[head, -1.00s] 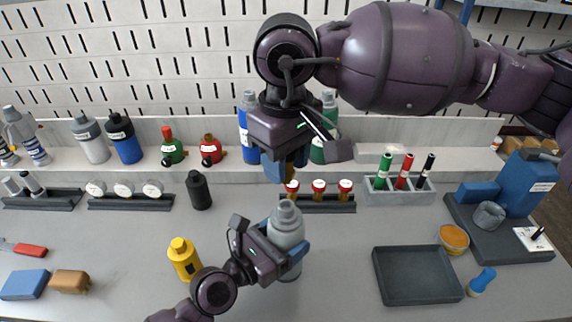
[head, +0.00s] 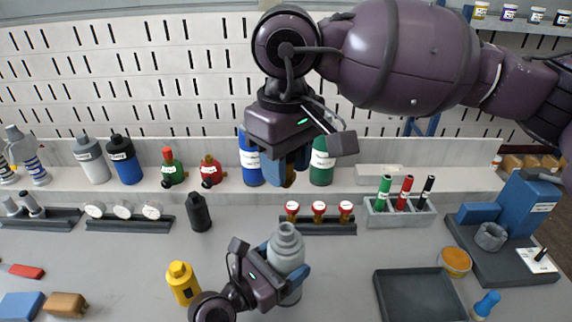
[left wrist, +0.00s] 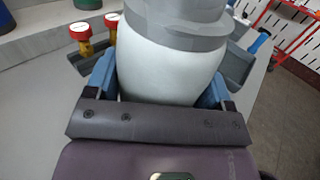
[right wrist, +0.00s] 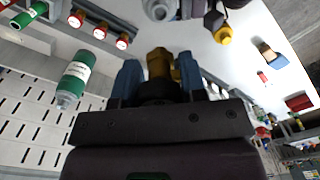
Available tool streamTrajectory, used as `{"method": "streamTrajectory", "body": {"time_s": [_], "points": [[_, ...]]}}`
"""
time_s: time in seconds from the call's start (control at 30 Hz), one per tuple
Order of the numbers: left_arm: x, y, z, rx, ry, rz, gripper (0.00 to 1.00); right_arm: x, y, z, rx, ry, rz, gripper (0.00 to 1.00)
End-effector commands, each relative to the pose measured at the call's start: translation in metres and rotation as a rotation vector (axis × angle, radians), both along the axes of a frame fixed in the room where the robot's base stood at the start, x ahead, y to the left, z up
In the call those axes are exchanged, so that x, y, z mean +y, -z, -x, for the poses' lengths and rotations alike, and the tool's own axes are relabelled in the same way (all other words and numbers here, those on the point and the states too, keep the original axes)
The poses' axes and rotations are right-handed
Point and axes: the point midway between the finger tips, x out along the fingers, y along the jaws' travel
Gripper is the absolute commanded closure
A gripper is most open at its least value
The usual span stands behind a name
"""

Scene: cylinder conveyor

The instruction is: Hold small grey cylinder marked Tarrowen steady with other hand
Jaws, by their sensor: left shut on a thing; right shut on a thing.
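The small grey cylinder (head: 287,250) stands upright on the bench in the head view, its stepped grey neck uncovered on top. My left gripper (head: 278,272) is shut around its body from the near side. In the left wrist view the cylinder (left wrist: 170,68) fills the space between the blue fingers; no marking is readable. My right gripper (head: 287,172) is above and behind the cylinder, pointing down, shut on a brass fitting (right wrist: 160,65). The fitting is mostly hidden by the fingers in the head view and is apart from the cylinder.
A rack of red-capped brass fittings (head: 318,229) lies just behind the cylinder. A yellow bottle (head: 182,283) and black bottle (head: 198,212) stand left. An empty dark tray (head: 418,296) lies right. Blue (head: 250,165) and green (head: 322,165) cylinders stand on the back ledge.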

Motion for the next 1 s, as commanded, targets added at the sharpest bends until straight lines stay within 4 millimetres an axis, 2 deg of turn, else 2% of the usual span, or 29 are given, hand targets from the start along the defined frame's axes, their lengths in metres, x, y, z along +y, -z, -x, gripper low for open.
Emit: {"method": "streamTrajectory", "body": {"time_s": [0.03,0.2,0.43,0.57,1.0], "points": [[0.000,0.000,0.000,0.000,0.000,0.000,0.23,0.000,0.000,0.000,-0.001,0.000,-0.001,1.00],[0.000,0.000,0.000,0.000,0.000,0.000,0.00,0.000,0.000,0.000,-0.001,0.000,-0.001,1.00],[0.001,0.000,0.001,0.000,0.000,0.000,0.00,0.000,0.000,0.000,-0.001,0.000,-0.001,1.00],[0.008,0.001,0.006,0.000,-0.001,-0.001,0.00,0.000,0.000,0.000,-0.001,0.000,-0.001,1.00],[0.067,0.001,0.059,0.001,0.000,-0.003,0.00,0.000,0.000,0.000,-0.001,0.000,-0.001,1.00]]}}
